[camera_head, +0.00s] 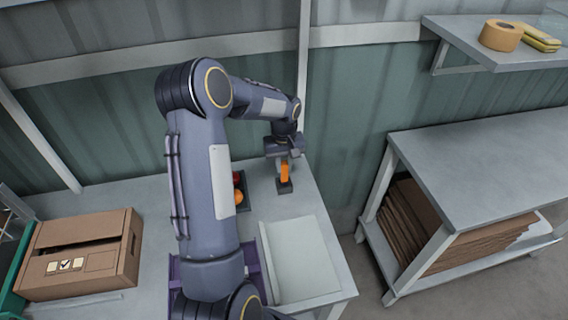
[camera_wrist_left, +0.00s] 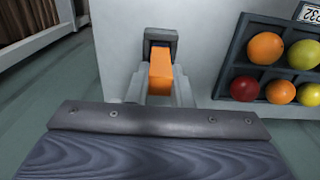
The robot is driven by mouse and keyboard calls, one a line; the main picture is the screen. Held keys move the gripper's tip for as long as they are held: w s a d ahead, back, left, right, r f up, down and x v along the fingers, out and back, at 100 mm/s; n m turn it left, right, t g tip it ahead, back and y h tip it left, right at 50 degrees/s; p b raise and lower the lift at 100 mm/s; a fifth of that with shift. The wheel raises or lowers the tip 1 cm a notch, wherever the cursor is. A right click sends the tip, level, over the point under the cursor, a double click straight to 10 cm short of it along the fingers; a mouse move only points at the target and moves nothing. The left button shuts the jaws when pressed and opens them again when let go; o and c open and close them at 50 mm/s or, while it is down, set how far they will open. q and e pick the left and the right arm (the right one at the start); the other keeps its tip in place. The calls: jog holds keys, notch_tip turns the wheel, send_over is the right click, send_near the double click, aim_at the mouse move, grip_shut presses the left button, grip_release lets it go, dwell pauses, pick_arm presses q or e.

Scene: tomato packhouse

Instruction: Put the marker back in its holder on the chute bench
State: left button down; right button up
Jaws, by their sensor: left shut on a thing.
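The orange marker (camera_head: 285,172) is upright between the fingers of my left gripper (camera_head: 284,163), at the far part of the chute bench (camera_head: 190,195). My left gripper is shut on it from above. The marker's lower end is at the small dark holder (camera_head: 284,187), and seems to be in its opening. In the left wrist view the orange marker (camera_wrist_left: 160,72) reaches from between the fingertips (camera_wrist_left: 160,88) to the dark holder (camera_wrist_left: 160,38). How deep it sits cannot be told. My right gripper is not in view.
A dark tray (camera_wrist_left: 238,62) with several red, orange and yellow tomatoes (camera_wrist_left: 265,48) lies beside the holder. A pale chute (camera_head: 300,258) is at the bench's near right, a cardboard box (camera_head: 85,255) at left. A shelving table (camera_head: 470,165) with flattened cardboard stands right, across a floor gap.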

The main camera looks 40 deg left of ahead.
pick_arm(q)
jog(key=shift+f, duration=0.35)
jog(key=shift+f+b, duration=0.25)
jog(key=shift+b, duration=0.05)
jog(key=shift+f+b, duration=0.55)
jog(key=shift+b, duration=0.05)
jog(key=c, duration=1.2)
grip_release()
jog(key=shift+d+f, duration=0.1)
jog(key=shift+c, duration=0.5)
jog(key=shift+s, duration=0.1)
jog(key=shift+c, duration=1.2)
